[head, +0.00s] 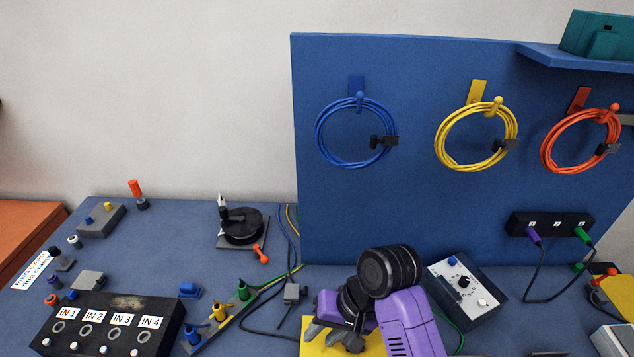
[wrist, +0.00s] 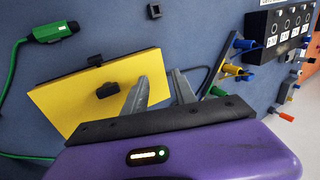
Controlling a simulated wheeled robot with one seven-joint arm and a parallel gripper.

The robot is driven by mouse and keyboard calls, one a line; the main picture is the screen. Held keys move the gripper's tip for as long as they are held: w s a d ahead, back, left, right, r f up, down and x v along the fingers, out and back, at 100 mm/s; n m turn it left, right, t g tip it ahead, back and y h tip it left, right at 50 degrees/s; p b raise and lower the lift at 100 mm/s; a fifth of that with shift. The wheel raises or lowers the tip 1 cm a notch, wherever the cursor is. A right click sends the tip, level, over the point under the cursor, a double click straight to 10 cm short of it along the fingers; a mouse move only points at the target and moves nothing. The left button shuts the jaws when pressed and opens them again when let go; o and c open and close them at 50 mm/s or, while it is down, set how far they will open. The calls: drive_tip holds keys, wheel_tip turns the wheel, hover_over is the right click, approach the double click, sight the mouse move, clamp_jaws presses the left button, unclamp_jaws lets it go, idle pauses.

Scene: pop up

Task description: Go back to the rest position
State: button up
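My gripper (head: 325,335) is low over the front middle of the blue table in the head view, beside and partly in front of a yellow plate (head: 312,350). My purple and black arm hides part of this area. In the wrist view, my gripper's two grey fingers (wrist: 160,75) are apart with nothing between them. The yellow plate (wrist: 60,100) lies to their left there, with a small black block (wrist: 108,90) on it. Whether the left finger touches the plate I cannot tell.
A grey box with a knob (head: 464,283) stands right of my arm. The black IN 1–4 box (head: 110,335) is front left, near colored plugs. Blue, yellow and red cable coils (head: 322,135) hang on the blue backboard (head: 400,220). A green connector (wrist: 55,32) lies beyond the plate.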

drive_tip(key=w+r+t+y, duration=0.1)
drive_tip(key=w+r+t, duration=0.4)
drive_tip(key=w+t, duration=0.4)
drive_tip(key=s+d+r+m+t+h, duration=0.1)
drive_tip(key=s+d+r+t+h, duration=0.1)
drive_tip(key=s+d+t, duration=0.35)
drive_tip(key=s+d+r+t+h, duration=0.1)
drive_tip(key=s+d+t+h, duration=0.1)
drive_tip(key=s+d, duration=0.65)
drive_tip(key=s+d+r+g, duration=0.1)
drive_tip(key=s+d, duration=0.1)
drive_tip(key=s, duration=1.1)
drive_tip(key=s+d+r+n+g+h, duration=0.1)
drive_tip(key=s+d, duration=0.2)
drive_tip(key=s, duration=0.9)
drive_tip(key=shift+s+r+h+b, duration=0.25)
drive_tip(key=shift+s+h+b, duration=0.05)
drive_tip(key=shift+s, duration=0.05)
